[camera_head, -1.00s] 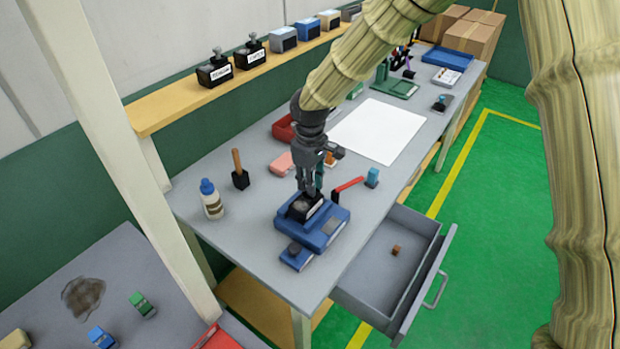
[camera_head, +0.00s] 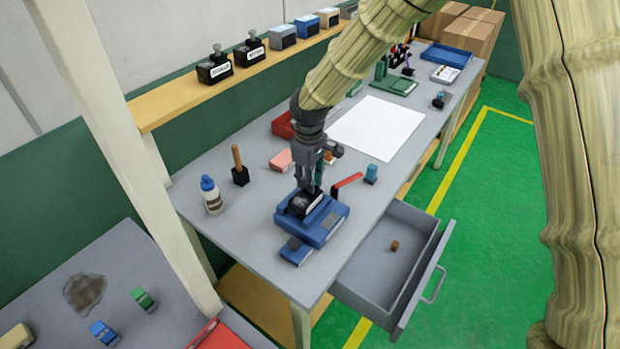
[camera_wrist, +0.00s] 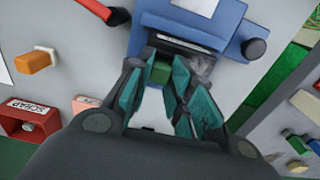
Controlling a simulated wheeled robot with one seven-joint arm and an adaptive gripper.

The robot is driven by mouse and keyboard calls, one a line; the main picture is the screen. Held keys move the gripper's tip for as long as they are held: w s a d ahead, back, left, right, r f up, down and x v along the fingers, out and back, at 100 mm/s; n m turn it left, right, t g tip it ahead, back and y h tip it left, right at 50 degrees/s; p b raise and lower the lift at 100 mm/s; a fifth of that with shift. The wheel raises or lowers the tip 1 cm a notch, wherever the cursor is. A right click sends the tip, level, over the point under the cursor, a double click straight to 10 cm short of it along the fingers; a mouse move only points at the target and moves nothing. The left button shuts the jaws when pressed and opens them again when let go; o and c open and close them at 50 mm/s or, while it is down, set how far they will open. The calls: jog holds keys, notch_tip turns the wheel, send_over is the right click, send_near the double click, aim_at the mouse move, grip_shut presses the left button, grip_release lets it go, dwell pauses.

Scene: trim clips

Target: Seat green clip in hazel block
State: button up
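My gripper (camera_head: 311,190) points down over a blue fixture (camera_head: 325,228) at the near end of the grey bench. In the wrist view, a small green piece (camera_wrist: 160,72), which looks like the green clip, fills the narrow gap between my teal fingers (camera_wrist: 163,68). The fingers look shut on it. A dark block (camera_head: 301,204) sits on the fixture right under the fingertips; I cannot tell whether the clip touches it. In the wrist view the fixture (camera_wrist: 222,28) has a dark strip at the fingertips. No block's name is readable, so I cannot tell which is hazel.
A red handle (camera_head: 347,180) and a blue piece (camera_head: 371,174) lie right of the gripper. An open drawer (camera_head: 375,265) holds a brown piece (camera_head: 394,245). Another green piece (camera_head: 143,299) is on the lower-left table.

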jog(key=shift+o, duration=0.8)
jog(key=shift+s+f, duration=0.4)
jog(key=shift+f, duration=0.3)
jog(key=shift+w+f, duration=0.15)
jog(key=shift+w, duration=0.1)
jog(key=shift+r, duration=0.25)
jog(key=shift+w+r, duration=0.15)
jog(key=shift+r, duration=0.3)
notch_tip(320, 180, up, 13)
jog(key=b, duration=0.2)
jog(key=shift+f, duration=0.2)
